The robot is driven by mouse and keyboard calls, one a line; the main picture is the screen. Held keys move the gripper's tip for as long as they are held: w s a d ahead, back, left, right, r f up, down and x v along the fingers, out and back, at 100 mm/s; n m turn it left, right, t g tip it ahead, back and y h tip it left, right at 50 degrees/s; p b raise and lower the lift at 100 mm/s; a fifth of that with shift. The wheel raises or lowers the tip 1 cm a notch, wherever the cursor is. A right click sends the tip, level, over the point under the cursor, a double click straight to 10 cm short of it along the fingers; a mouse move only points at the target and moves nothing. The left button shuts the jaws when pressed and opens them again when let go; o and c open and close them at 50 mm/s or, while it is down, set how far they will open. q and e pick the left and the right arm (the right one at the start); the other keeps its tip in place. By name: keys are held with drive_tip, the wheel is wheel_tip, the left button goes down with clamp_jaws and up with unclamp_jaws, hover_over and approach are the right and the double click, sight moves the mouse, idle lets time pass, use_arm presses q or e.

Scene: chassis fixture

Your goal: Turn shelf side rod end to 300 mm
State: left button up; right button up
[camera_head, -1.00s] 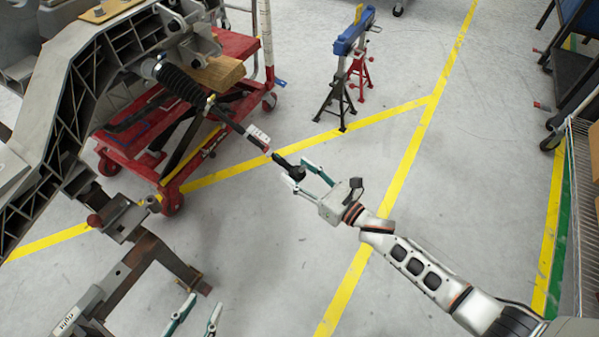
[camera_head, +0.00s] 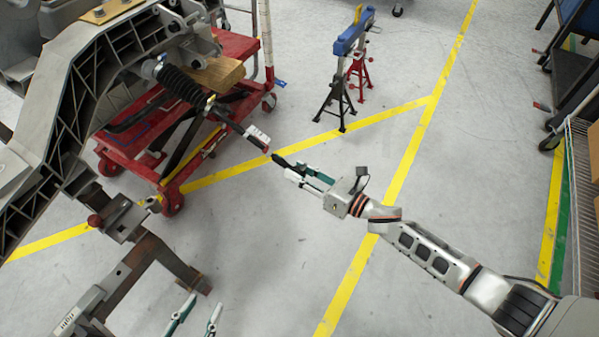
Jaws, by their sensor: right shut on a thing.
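A thin rod runs from the black ribbed boot (camera_head: 182,84) on the grey chassis down to the right. It carries a white tag (camera_head: 258,134) near its lower end. A dark rod end (camera_head: 283,161) sits at the rod's tip, on the side toward the shelf. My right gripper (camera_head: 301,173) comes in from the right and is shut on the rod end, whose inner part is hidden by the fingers. My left gripper (camera_head: 196,318) shows only its two fingertips at the bottom edge; they stand apart, with nothing seen between them.
A red lift cart (camera_head: 172,198) with a wooden block (camera_head: 218,74) stands under the chassis (camera_head: 62,95). A rusty bracket stand (camera_head: 150,255) is at lower left. A blue beam (camera_head: 352,32) on stands is behind. A wire shelf (camera_head: 581,200) is at right. The middle floor is clear.

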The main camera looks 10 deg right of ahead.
drive_tip(key=shift+d+f+m+g+y, duration=0.1)
drive_tip(key=shift+f+m+g+y, duration=0.1)
drive_tip(key=shift+m+g+y, duration=0.15)
drive_tip(key=shift+b, duration=0.3)
drive_tip(key=shift+m+g+y, duration=0.25)
drive_tip(key=shift+m+g, duration=0.1)
drive_tip(key=shift+g, duration=0.3)
drive_tip(key=shift+w, duration=0.1)
drive_tip(key=shift+y+b, duration=0.3)
use_arm(q)
drive_tip(key=shift+w+d+r, duration=0.5)
drive_tip(key=shift+d+r, duration=0.2)
drive_tip(key=shift+r, duration=0.05)
drive_tip(key=shift+f, duration=0.15)
use_arm(e)
drive_tip(key=o, duration=1)
drive_tip(key=shift+c, duration=0.2)
use_arm(q)
drive_tip(key=shift+s+a+f, duration=0.1)
drive_tip(key=shift+s+f, duration=0.25)
drive_tip(key=shift+s, duration=0.05)
use_arm(e)
drive_tip(key=shift+o, duration=0.8)
